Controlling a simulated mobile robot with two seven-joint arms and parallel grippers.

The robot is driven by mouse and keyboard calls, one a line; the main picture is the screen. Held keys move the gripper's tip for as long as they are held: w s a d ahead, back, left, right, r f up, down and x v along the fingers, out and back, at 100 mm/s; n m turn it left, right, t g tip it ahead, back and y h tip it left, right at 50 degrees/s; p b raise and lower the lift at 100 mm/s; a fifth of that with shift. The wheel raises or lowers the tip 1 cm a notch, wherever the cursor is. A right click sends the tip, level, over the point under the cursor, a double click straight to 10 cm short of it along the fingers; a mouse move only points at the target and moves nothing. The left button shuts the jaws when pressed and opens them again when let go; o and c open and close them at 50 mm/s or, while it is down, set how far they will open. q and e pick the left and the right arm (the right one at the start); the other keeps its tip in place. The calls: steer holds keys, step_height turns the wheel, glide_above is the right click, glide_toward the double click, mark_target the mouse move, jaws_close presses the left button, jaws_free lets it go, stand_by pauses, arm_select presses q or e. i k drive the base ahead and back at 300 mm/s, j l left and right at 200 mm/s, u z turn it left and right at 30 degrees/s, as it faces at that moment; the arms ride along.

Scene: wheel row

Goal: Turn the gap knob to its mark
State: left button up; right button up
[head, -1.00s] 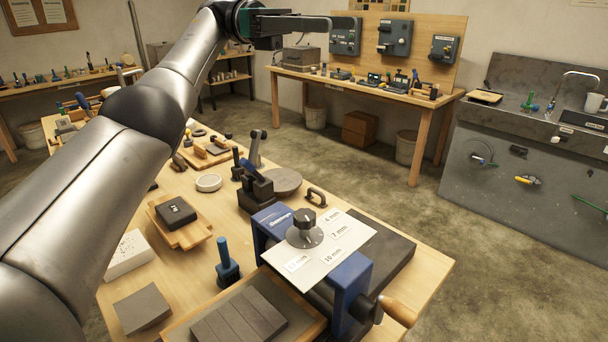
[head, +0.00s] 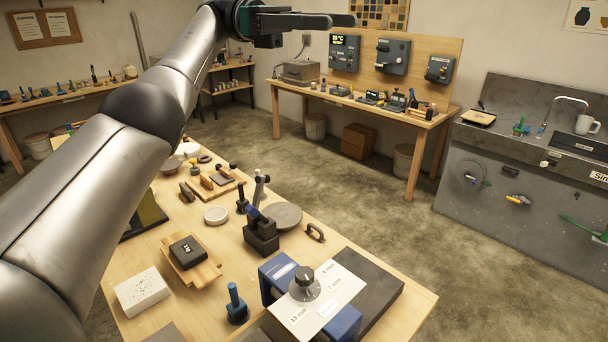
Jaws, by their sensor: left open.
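The gap knob (head: 304,281) is a dark knob on a round grey dial. It stands on a pale plate (head: 343,291) on the blue slab-roller-like device (head: 277,276) at the near end of the bench. Labels on the plate read 4 mm, 7 mm and 13 mm; another is hard to read. I cannot tell where the knob points. My left gripper (head: 343,20) is open and empty, high at the top of the head view, well away from the knob. My right gripper is not in view.
The wooden bench (head: 213,270) holds a dark block on a wooden tray (head: 206,268), a white block (head: 142,291), a blue-handled tool (head: 236,305) and a black stand (head: 261,235). Open floor (head: 370,220) lies behind and right of the bench. A grey sink unit stands at right.

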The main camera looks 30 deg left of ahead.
mark_target(304, 276)
steer(key=k+j, duration=0.25)
steer(key=k, duration=0.2)
steer(key=k+j, duration=0.25)
steer(key=k, duration=0.25)
steer(key=k+j, duration=0.25)
steer(key=k, duration=0.2)
